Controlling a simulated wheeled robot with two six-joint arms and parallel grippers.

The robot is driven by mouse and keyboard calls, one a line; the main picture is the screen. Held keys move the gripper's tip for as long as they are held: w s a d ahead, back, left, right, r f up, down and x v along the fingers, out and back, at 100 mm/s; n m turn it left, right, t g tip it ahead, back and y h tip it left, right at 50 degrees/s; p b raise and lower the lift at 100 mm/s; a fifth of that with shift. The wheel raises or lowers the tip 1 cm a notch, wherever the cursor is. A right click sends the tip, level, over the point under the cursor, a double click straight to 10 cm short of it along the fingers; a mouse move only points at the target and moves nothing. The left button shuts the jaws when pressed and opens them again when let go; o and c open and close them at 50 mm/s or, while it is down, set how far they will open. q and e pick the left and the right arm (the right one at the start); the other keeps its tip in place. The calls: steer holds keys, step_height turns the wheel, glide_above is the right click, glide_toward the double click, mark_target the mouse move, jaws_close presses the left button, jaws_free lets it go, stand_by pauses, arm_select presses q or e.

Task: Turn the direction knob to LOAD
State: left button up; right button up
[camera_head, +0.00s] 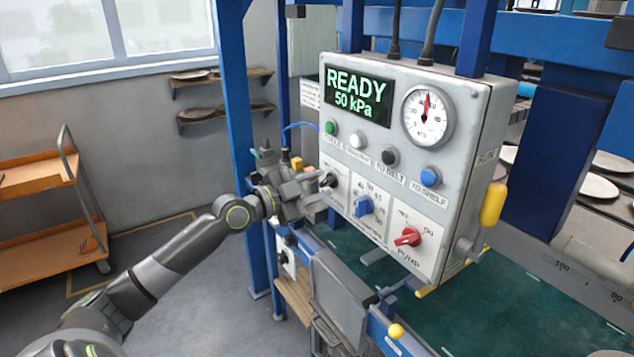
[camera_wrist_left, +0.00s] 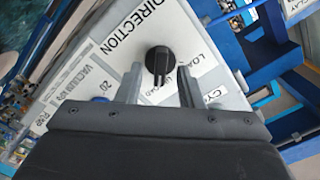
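The direction knob (camera_head: 328,180) is a small black knob on the front of the grey control box (camera_head: 462,118), at the lower left of its face. In the left wrist view the black knob (camera_wrist_left: 160,60) sits on a white plate lettered DIRECTION, with partly covered LOAD lettering beside it. I cannot tell which label it points to. My left gripper (camera_head: 318,189) is at the box's left side, close to the knob. In the left wrist view its two fingers (camera_wrist_left: 159,84) are apart, one on each side of the knob; contact is not visible. My right gripper is not in view.
A blue selector (camera_head: 365,206) and a red pump knob (camera_head: 408,237) sit to the right of the direction knob. Several push buttons are above, under a display reading READY 50 kPa. A yellow-handled RUN lever (camera_head: 493,205) is on the box's right side. A blue post (camera_head: 236,130) stands behind my left arm.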

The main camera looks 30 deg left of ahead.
arm_select(q)
steer(key=shift+w+d, duration=0.1)
steer(key=shift+w, duration=0.05)
jaws_close()
stand_by(0.4)
steer(key=n+b, duration=0.1)
steer(key=n, duration=0.1)
steer(key=shift+n, duration=0.4)
steer(key=n, duration=0.3)
steer(key=shift+n, duration=0.3)
steer(key=n+p, duration=0.1)
steer(key=n, duration=0.4)
steer(key=shift+r+n, duration=0.1)
steer(key=shift+n, duration=0.2)
steer(key=n+p, duration=0.1)
steer(key=n, duration=0.1)
steer(key=n+p, duration=0.1)
steer(key=n, duration=0.2)
steer(key=shift+a+n, duration=0.2)
steer(key=shift+n, duration=0.4)
